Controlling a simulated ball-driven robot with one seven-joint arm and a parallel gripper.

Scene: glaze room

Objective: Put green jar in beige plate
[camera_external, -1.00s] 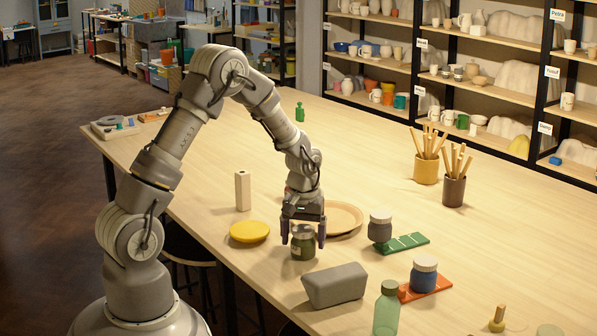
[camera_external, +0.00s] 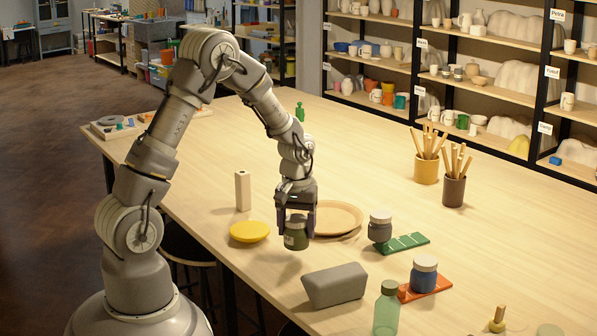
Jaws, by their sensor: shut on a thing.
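My gripper points down and is shut on the jar, a little above the wooden table. The beige plate (camera_external: 345,219) is round and shallow with a raised rim. It lies on the table just behind and to the right of the jar. My gripper and the jar hide part of its left side. No object shows on the visible part of the plate.
A yellow dish (camera_external: 249,232) and a pale upright block (camera_external: 243,191) stand to the left. A grey block (camera_external: 334,285) lies in front. A grey jar (camera_external: 380,228) on a green strip (camera_external: 408,243) stands right of the plate. A blue jar (camera_external: 423,275) and green bottle (camera_external: 387,310) are nearer.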

